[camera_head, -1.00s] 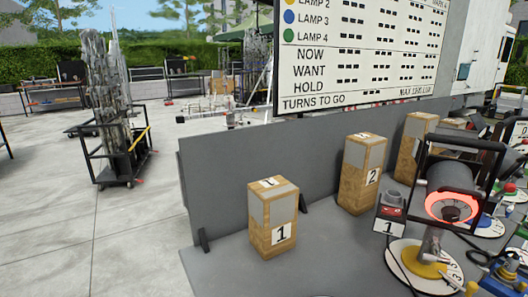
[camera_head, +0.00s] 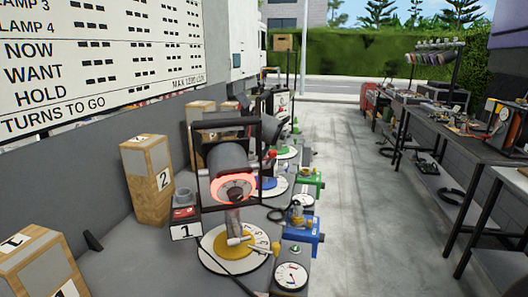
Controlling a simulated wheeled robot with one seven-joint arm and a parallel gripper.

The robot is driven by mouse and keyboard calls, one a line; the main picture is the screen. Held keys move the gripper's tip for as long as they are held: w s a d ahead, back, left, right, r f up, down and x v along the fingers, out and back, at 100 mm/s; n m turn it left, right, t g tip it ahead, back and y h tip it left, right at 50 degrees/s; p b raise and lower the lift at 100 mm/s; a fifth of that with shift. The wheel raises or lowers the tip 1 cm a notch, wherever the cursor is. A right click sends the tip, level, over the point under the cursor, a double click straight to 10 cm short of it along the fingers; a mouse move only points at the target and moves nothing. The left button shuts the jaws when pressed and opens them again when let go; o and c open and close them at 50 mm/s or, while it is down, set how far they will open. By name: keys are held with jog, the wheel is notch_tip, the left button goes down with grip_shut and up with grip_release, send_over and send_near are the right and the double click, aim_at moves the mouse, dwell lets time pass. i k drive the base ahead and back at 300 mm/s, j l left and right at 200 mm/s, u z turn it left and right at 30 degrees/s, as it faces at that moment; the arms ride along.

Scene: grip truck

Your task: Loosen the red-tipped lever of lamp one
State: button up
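Lamp one (camera_head: 226,160) is a dark cylinder in a black yoke, with a glowing orange-red ring at its front. It stands on a yellow disc (camera_head: 224,245) set on a white numbered dial. A small box marked 1 (camera_head: 186,231) with a red top stands to its left. The lever's shaft is too small to make out clearly. My gripper is not in view.
A blue device (camera_head: 304,231) and a round gauge (camera_head: 291,276) stand right of the lamp, with black cables around. Wooden blocks, one marked 2 (camera_head: 148,180), stand left. More lamps stand behind. A paved aisle (camera_head: 345,185) is clear up to the workbenches (camera_head: 465,145).

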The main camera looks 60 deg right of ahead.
aim_at(272, 153)
jog(key=z, duration=0.95)
